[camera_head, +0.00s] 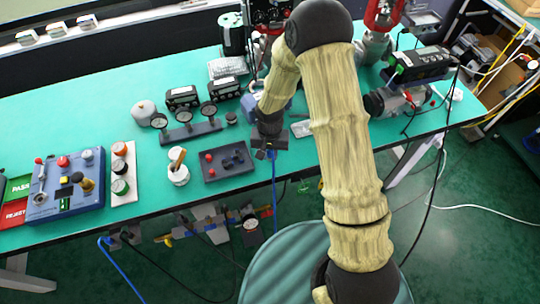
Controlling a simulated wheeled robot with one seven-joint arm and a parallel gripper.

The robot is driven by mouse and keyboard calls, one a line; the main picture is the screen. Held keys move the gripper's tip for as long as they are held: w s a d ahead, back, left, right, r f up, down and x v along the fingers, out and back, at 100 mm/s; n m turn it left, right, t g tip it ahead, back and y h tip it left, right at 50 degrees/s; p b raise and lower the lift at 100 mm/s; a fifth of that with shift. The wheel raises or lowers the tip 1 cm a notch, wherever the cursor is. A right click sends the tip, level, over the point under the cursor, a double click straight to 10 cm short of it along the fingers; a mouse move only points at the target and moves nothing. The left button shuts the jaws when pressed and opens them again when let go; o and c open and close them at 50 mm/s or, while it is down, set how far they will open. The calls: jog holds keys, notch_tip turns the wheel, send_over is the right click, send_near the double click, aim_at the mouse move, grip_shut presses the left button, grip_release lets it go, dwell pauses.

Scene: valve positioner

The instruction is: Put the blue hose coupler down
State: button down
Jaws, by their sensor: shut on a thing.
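My gripper (268,152) is low over the front edge of the green table, just right of a dark tray (212,176). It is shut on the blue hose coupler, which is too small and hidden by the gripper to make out. A blue hose (274,188) runs down from the gripper, past the table's front edge. I cannot tell whether the coupler touches the table.
The dark tray holds small red and dark fittings. A row of gauges (186,126) stands behind it, and a white pot (178,174) to its left. A blue test panel (66,188) sits at left. A valve assembly (398,98) stands at right.

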aim_at(270, 151)
jog(key=shift+f, duration=1.05)
jog(key=shift+f, duration=0.15)
jog(key=c, duration=1.3)
grip_release()
jog(key=shift+c, duration=0.2)
notch_tip(270, 151, up, 12)
jog(key=shift+r+b, duration=0.2)
jog(key=shift+b, duration=0.2)
